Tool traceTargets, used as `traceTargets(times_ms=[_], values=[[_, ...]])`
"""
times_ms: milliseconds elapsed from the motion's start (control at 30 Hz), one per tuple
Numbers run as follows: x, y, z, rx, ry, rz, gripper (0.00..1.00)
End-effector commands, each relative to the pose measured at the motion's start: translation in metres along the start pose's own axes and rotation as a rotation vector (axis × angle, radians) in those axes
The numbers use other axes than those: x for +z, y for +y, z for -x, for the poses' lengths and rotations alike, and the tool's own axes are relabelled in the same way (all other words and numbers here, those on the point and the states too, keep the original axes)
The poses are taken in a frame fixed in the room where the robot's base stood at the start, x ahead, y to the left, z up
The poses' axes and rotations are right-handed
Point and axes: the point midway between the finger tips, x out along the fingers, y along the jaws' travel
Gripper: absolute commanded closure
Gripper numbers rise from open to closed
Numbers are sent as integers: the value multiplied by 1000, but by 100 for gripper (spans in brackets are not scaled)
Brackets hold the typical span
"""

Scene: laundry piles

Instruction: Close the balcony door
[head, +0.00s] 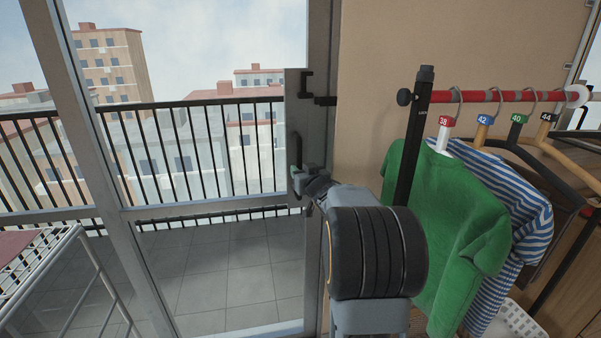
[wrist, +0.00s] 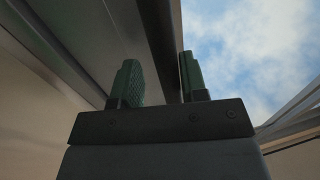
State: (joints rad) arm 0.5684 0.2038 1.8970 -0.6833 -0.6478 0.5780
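The balcony door's grey-framed glazing (head: 200,208) fills the left and middle of the head view. A light grey upright strip (head: 292,95) with a black handle (head: 296,150) stands near its right edge. I cannot tell from this view how far the door stands open. My gripper (head: 297,181) is at the lower part of this handle, partly hidden by my wrist. In the wrist view, the green fingertips of my gripper (wrist: 160,80) are apart, with a dark upright bar (wrist: 158,35) showing between them. A gap shows beside the left finger; contact with the bar is unclear.
A clothes rack (head: 480,96) with a green shirt (head: 440,220) and a striped shirt (head: 500,240) stands close to the right of my arm. A white drying rack (head: 45,262) is at the lower left. A black railing (head: 180,150) lies beyond the glazing.

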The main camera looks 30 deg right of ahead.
Motion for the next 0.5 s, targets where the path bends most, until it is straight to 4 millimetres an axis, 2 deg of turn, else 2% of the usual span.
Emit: traceTargets(times_ms=[300,367,500], values=[[0,-4,1,-7,0,1,56],[0,-3,6,-7,0,1,56],[-1,-3,26,-4,1,1,56]])
